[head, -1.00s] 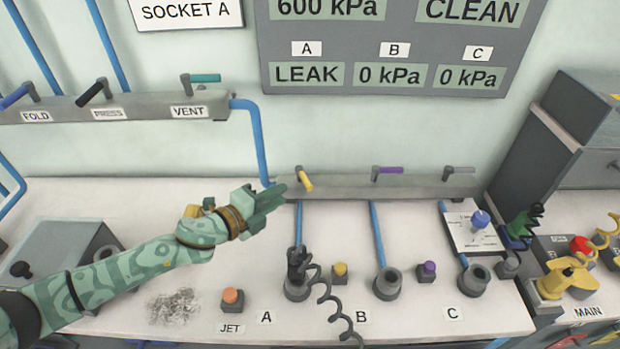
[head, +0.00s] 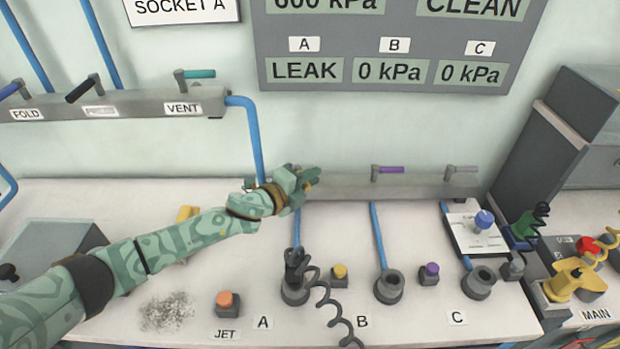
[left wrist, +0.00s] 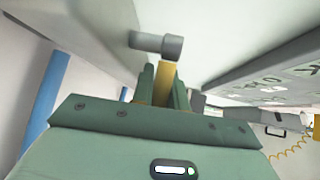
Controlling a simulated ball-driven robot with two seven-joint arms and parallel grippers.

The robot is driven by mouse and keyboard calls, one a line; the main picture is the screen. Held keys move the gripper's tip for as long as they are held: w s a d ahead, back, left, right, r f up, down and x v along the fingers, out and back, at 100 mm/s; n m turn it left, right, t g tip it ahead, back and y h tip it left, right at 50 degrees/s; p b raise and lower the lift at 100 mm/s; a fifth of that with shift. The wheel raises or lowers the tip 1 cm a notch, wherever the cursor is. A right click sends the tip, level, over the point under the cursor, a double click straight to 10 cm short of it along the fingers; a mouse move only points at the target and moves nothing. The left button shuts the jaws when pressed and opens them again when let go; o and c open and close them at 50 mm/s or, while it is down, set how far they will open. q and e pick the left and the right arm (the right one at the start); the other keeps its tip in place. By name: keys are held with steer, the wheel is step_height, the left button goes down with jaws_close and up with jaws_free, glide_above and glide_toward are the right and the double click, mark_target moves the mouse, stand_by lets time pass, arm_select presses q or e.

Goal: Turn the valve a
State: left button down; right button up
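Valve a is the left-hand one on the grey rail (head: 420,186) above the A hose. In the head view its yellow handle is hidden behind my left gripper (head: 312,180). In the left wrist view the yellow handle (left wrist: 165,78) runs from a grey pivot (left wrist: 158,44) down between the two green fingers (left wrist: 163,90). The fingers lie close along both sides of the handle with no clear gap, so the gripper looks shut on it. My right gripper is in neither view.
The purple valve handle (head: 391,170) and a grey one (head: 462,169) sit farther right on the rail. A black coiled cable (head: 325,298) rises from socket A (head: 295,290). The panel (head: 400,45) shows LEAK under A. The bench between rail and sockets is mostly clear.

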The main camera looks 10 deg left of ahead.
arm_select(q)
steer(key=y, duration=0.1)
steer(key=n+t+p, duration=0.1)
steer(key=n+y, duration=0.1)
steer(key=shift+w+d+r+y+p, duration=0.2)
steer(key=shift+w+d+y+p, duration=0.05)
steer(key=shift+d+y+p, duration=0.1)
steer(key=shift+w+f+n+t+y, duration=0.1)
steer(key=shift+w+n+t+y, duration=0.15)
steer(key=shift+n+t+y, duration=0.25)
steer(key=shift+w+a+f+n+y, duration=0.1)
steer(key=shift+w+n+y, duration=0.15)
steer(key=shift+n+y, duration=0.75)
steer(key=c, duration=1.7)
jaws_free()
steer(key=shift+m, duration=0.3)
